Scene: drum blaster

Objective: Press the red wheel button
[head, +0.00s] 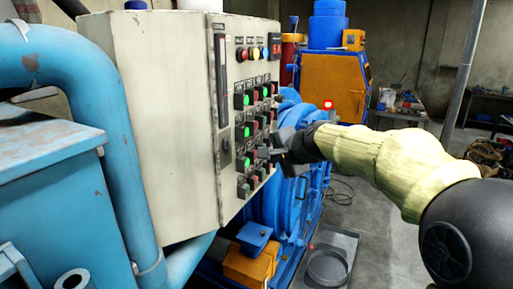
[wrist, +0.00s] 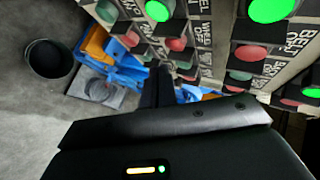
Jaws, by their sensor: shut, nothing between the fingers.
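The control panel (head: 155,120) is a beige cabinet with rows of green and red buttons on its front. In the wrist view a red button (wrist: 177,44) sits beside a tilted label that seems to read "WHEEL". Another red button (wrist: 250,53) is to its right, near a "BELT" label. My gripper (head: 283,152) is shut and empty, close to the lower button rows. In the wrist view its fingertips (wrist: 158,72) are just below and left of the wheel-labelled red button. I cannot tell whether they touch the panel. The gripper hides some lower buttons in the head view.
A blue pipe (head: 108,115) and blue machine body (head: 50,180) stand left of the panel. Blue machinery (head: 285,205) lies below and behind my gripper. Open floor lies to the right.

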